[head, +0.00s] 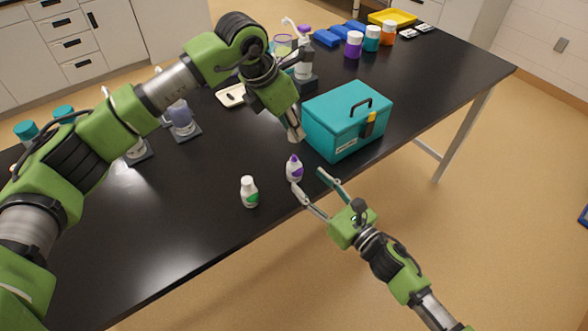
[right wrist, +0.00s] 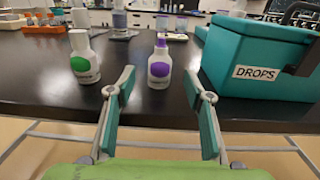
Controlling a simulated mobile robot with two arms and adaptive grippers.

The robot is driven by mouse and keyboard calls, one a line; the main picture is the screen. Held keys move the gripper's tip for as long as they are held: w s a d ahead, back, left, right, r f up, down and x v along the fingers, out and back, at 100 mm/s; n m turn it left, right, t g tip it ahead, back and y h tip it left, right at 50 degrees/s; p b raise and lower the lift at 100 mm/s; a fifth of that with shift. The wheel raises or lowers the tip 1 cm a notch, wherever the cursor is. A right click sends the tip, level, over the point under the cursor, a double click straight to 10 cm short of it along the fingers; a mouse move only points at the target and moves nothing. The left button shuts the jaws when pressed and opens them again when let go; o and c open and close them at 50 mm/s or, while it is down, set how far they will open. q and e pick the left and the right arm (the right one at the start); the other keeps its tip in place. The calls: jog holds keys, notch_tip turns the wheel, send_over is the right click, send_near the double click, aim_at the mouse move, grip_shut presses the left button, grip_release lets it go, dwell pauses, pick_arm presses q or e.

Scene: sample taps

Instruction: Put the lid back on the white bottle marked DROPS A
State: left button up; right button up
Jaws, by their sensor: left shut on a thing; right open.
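A small white bottle with a purple label and a narrow purple top (head: 294,172) stands upright near the table's front edge; it also shows in the right wrist view (right wrist: 159,70). A second white bottle, with a green label and a white cap (head: 249,193), stands upright to its left, also in the right wrist view (right wrist: 84,62). I cannot read either bottle's lettering. My left gripper (head: 296,134) is shut on a small pale thing, apparently the lid, above and behind the purple-labelled bottle. My right gripper (head: 312,190) is open and empty, pointing toward that bottle without touching it.
A teal box marked DROPS (right wrist: 262,58) stands close to the right of the purple-labelled bottle. A pump bottle (head: 303,62), coloured jars (head: 354,46) and a yellow tray (head: 392,17) are farther back. The table's front left is clear.

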aim_at(301, 173)
jog(key=shift+x, duration=2.8)
grip_shut()
pick_arm(q)
jog(key=shift+f, duration=2.45)
